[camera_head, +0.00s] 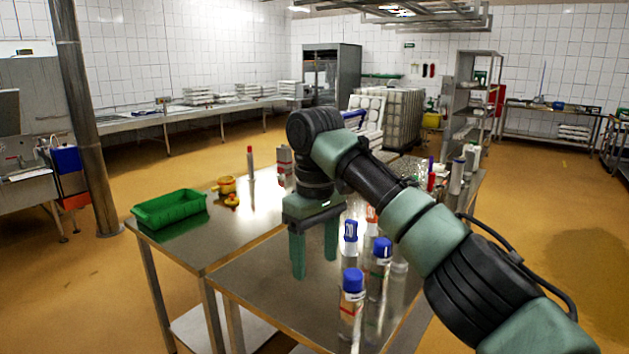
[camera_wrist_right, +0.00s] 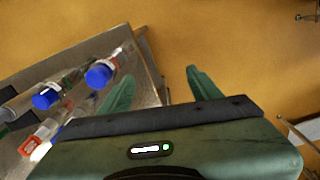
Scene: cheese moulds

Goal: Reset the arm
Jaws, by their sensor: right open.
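My right arm (camera_head: 440,240) reaches in from the lower right. Its gripper (camera_head: 315,268) points down over the near steel table (camera_head: 262,287), green fingers apart with nothing between them. In the right wrist view the gripper (camera_wrist_right: 160,74) is also open and empty, near the table edge, with orange floor beyond. Blue-capped bottles (camera_head: 352,282) stand to the right of the fingers, apart from them; they also show at the left of the wrist view (camera_wrist_right: 100,74). My left gripper is not in view.
A green crate (camera_head: 170,210) and yellow items (camera_head: 227,185) sit on the adjoining table at left. More bottles (camera_head: 456,178) stand behind my arm. A metal pole (camera_head: 80,120) rises at far left. The near table's left part is bare.

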